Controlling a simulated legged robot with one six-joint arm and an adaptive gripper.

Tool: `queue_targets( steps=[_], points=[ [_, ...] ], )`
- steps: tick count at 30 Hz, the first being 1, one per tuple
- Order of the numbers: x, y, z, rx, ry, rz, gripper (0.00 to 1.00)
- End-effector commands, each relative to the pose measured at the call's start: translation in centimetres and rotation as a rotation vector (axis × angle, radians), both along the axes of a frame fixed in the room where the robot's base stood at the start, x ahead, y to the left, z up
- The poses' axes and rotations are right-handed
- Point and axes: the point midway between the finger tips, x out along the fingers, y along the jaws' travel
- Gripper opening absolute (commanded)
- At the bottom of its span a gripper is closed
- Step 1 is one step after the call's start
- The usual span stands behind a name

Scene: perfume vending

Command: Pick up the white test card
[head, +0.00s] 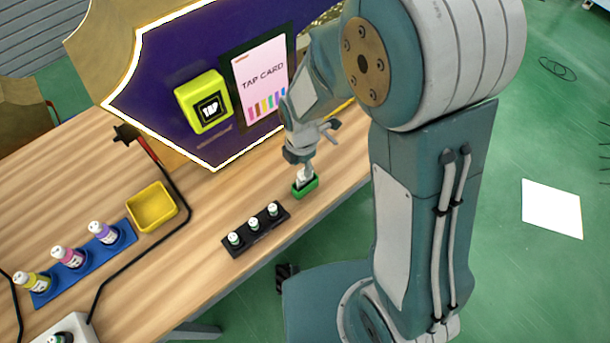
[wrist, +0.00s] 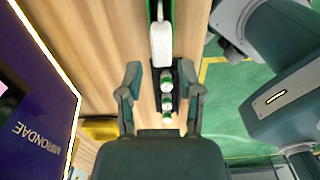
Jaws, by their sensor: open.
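The white test card (wrist: 160,45) stands in a small green holder (head: 306,187) on the wooden table, in front of the tap card panel. In the head view the card (head: 303,177) shows just below my gripper (head: 299,157), which partly hides it. In the wrist view my gripper (wrist: 163,88) is open, its two fingers spread apart. There the card lies beyond the fingertips, between their lines, and nothing is seen held.
A black rack (head: 256,230) with three white-capped vials stands nearby. A yellow tray (head: 152,207) and a blue rack (head: 84,262) of bottles are to the left. The purple panel (head: 190,60) with a yellow tap reader (head: 203,101) rises behind.

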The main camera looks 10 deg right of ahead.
Motion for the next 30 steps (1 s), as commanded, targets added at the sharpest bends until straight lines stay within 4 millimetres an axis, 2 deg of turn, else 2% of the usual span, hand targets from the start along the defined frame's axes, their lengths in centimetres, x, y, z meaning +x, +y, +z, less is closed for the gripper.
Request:
queue_targets(
  steps=[1,8,16,26,27,29,30],
  points=[
    [-0.1,0.0,-0.8,-0.001,0.004,0.000,0.47],
    [0.0,-0.2,-2.5,-0.001,0.001,-0.002,0.47],
    [0.1,-0.5,-6.2,0.000,0.001,-0.002,0.47],
    [0.1,-0.5,-6.8,0.001,-0.002,-0.002,0.47],
    [0.1,-0.5,-6.8,0.001,-0.002,-0.002,0.29],
    [0.1,-0.5,-6.8,0.001,-0.002,-0.002,0.03],
    [0.1,-0.5,-6.8,0.001,-0.002,-0.002,0.00]
  ],
)
